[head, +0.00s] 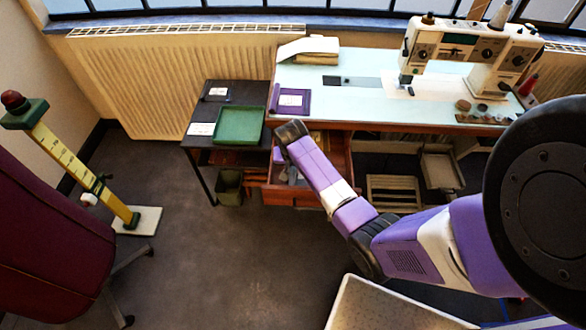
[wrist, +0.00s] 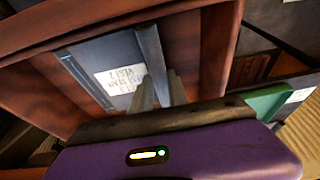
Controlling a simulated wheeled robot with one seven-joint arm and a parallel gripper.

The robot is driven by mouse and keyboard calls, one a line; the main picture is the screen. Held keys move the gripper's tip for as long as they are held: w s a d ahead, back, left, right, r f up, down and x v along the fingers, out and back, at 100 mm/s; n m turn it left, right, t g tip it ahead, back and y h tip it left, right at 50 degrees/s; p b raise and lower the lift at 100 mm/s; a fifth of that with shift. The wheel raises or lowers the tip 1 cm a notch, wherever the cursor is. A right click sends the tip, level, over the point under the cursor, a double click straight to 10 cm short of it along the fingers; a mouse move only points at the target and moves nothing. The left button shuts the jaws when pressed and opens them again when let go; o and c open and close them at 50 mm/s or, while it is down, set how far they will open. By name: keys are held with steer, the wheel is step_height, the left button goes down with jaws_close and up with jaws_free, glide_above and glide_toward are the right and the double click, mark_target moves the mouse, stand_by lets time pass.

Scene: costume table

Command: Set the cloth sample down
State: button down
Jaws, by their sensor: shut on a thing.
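The cloth sample appears to be the flat blue-grey piece with a white printed label (wrist: 88,67) in the wrist view. A raised strip along its right side runs down between my two fingers. My gripper (wrist: 160,92) is shut on this strip. The sample is over or inside a reddish-brown open drawer (wrist: 205,50); I cannot tell whether it touches the drawer floor. In the head view my gripper (head: 283,140) is at the left end of the sewing table, over the open drawer (head: 290,197), and the arm hides much of it.
A purple labelled piece (head: 291,100) lies on the sewing table (head: 370,105), with a sewing machine (head: 475,45) at right. A dark side table (head: 188,158) with a green tray (head: 218,137) and white labels stands left. A bin (head: 229,185) is below it. Open floor lies in front.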

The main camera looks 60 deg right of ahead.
steer(key=shift+f, duration=0.25)
steer(key=shift+f, duration=0.15)
steer(key=c, duration=1.3)
jaws_free()
steer(key=p+v, duration=0.1)
steer(key=v, duration=1.1)
steer(key=shift+s, duration=0.1)
